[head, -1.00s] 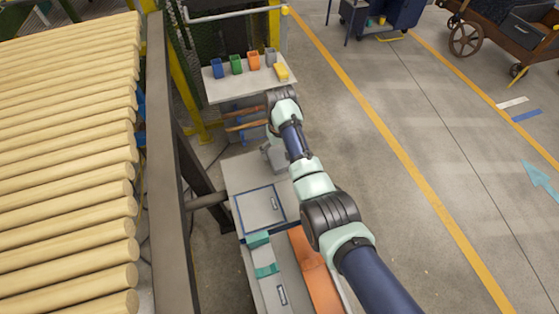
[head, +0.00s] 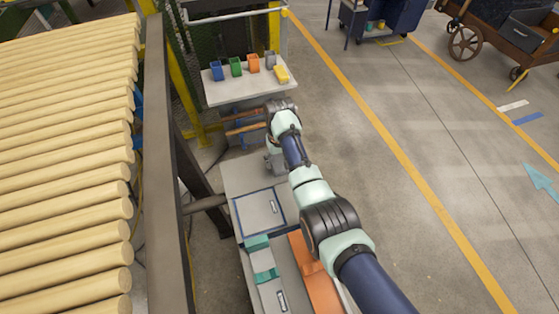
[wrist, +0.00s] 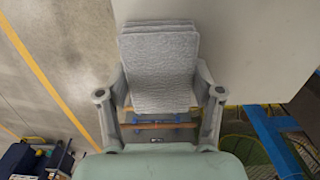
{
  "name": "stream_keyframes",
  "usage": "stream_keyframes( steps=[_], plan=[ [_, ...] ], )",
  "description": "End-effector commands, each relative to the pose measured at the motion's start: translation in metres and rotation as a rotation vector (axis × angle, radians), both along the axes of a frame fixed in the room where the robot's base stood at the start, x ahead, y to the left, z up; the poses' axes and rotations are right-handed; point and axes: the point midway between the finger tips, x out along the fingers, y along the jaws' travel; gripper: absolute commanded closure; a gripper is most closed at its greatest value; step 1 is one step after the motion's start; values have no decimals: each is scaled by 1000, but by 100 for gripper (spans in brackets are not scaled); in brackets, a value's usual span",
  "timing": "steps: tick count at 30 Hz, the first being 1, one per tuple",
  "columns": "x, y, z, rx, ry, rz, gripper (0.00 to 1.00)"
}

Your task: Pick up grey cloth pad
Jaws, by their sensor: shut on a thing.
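The grey cloth pad (wrist: 158,65) fills the upper middle of the wrist view, with layered edges along its top. My gripper (wrist: 161,88) is shut on it, one finger at each side of the pad. The pad cannot be made out clearly in the head view.
A pale shelf (head: 238,92) at the back carries several small coloured bins and a yellow block (head: 282,75). The grey cabinet top (head: 240,180) is nearer. A dark beam (head: 168,180) and roller-like wooden poles (head: 65,170) stand left.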

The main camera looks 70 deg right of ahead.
Motion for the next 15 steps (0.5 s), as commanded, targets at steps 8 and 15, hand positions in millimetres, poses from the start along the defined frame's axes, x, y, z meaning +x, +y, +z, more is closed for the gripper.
stream_keyframes(
  steps=[8,15],
  plan=[
    [1,-1,50,-3,-3,0,68],
    [1,-1,134,-4,-4,0,68]
  ],
)
